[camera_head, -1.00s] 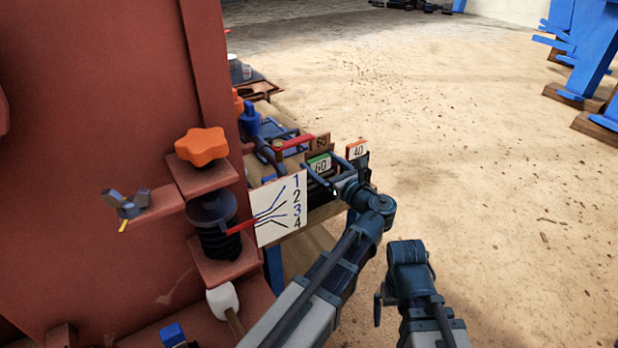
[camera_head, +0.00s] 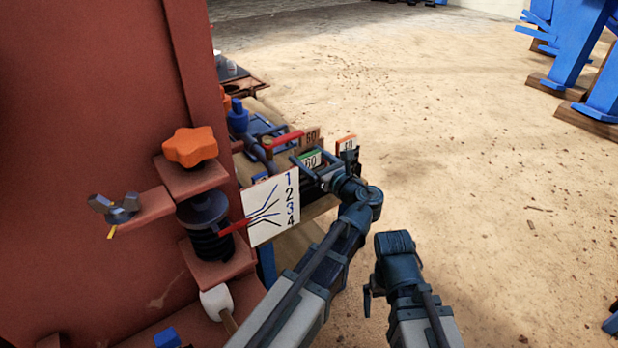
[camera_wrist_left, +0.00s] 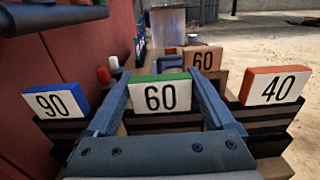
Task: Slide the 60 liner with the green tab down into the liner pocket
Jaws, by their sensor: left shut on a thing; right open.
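The 60 liner with the green tab (camera_head: 311,159) stands in a row with other tabbed liners; it also shows in the left wrist view (camera_wrist_left: 160,95). My left gripper (camera_head: 314,165) is shut on this liner, with one finger on each side of its white label in the left wrist view. The liner's lower part is hidden behind the gripper. My right gripper (camera_head: 372,292) is low at the front, apart from the liners and only partly seen; it is open and empty. I cannot make out the liner pocket for certain.
A 90 liner with a blue tab (camera_wrist_left: 56,102) is left of the held one, and a 40 liner with a red-orange tab (camera_wrist_left: 273,86) is right. A brown 60 plate (camera_wrist_left: 204,60) stands behind. The red crusher wall (camera_head: 90,110) is at left. Sandy floor lies open at right.

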